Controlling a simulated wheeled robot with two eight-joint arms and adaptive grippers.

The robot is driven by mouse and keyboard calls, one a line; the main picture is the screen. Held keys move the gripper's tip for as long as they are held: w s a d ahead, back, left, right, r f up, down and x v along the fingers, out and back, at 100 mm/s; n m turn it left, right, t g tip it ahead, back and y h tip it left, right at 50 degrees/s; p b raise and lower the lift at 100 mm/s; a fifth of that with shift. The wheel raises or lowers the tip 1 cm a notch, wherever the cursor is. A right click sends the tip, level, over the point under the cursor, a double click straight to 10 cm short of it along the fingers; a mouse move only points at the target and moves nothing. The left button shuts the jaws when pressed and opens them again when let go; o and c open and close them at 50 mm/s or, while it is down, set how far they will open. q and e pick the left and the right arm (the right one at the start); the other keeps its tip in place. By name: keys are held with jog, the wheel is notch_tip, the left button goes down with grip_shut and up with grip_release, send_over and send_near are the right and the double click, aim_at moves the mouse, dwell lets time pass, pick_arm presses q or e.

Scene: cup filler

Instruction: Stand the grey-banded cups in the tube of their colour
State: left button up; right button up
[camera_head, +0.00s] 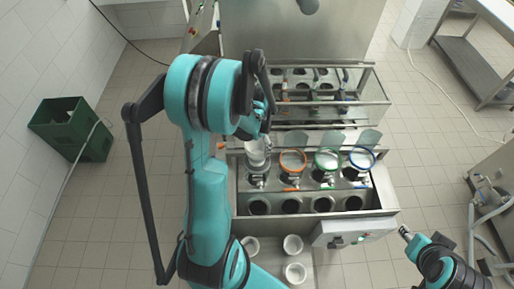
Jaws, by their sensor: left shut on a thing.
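My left arm reaches over the filler from the left. My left gripper (264,132), partly hidden by its own wrist, is shut on a pale cup (258,152). The cup is at the leftmost tube (257,181); I cannot tell whether it is inside or just above it. To the right stand the orange-ringed tube (292,160), the green-ringed tube (327,160) and the blue-ringed tube (361,159). Pale cups stand at the front: one (250,246), another (293,245) and a third (295,272). Their bands are too small to tell. My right gripper (405,232) is at the lower right, away from the cups.
A row of dark holes (292,206) lies in front of the tubes. A control box (354,230) juts from the machine's front right. A clear guarded section (320,90) stands behind. A green crate (72,128) is on the floor at left; a steel table (480,62) is at right.

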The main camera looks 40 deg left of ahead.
pick_arm(q)
notch_tip(320, 180, down, 3)
jog(key=shift+w+r, duration=0.1)
jog(key=shift+r, duration=0.1)
jog(key=shift+w+a+f, duration=0.1)
jog(key=shift+f, duration=0.3)
jog(key=shift+r, duration=0.1)
jog(key=shift+f, duration=0.2)
jog(key=o, duration=1)
jog(key=shift+r, duration=0.1)
